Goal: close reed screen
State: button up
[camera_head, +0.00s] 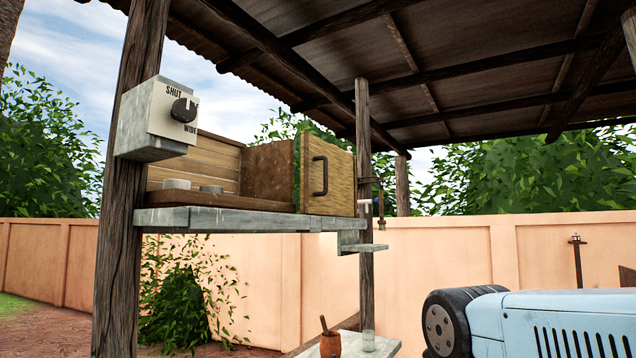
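The reed screen (338,182) looks to be the yellow-brown panel with a dark upright handle (320,176). It stands at the right end of a wooden box (268,172) on a raised grey shelf (235,218). The box's left part is uncovered, and its slatted back and brown inner side show. How the panel is hinged or slides cannot be told. My gripper is not in view, and no contact with the panel shows.
A control box (135,138) with a dark knob (183,109), marked SHUT and WIDE, is fixed to the left wooden post (120,240). Two pale round things lie inside the wooden box. A low table (385,345) holds an orange pot (330,344) and a glass (368,340). A blue tractor (545,320) stands right.

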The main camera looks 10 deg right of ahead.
aim_at(329, 182)
jog(key=z, duration=0.15)
jog(key=i, duration=0.9)
jog(key=u, duration=0.1)
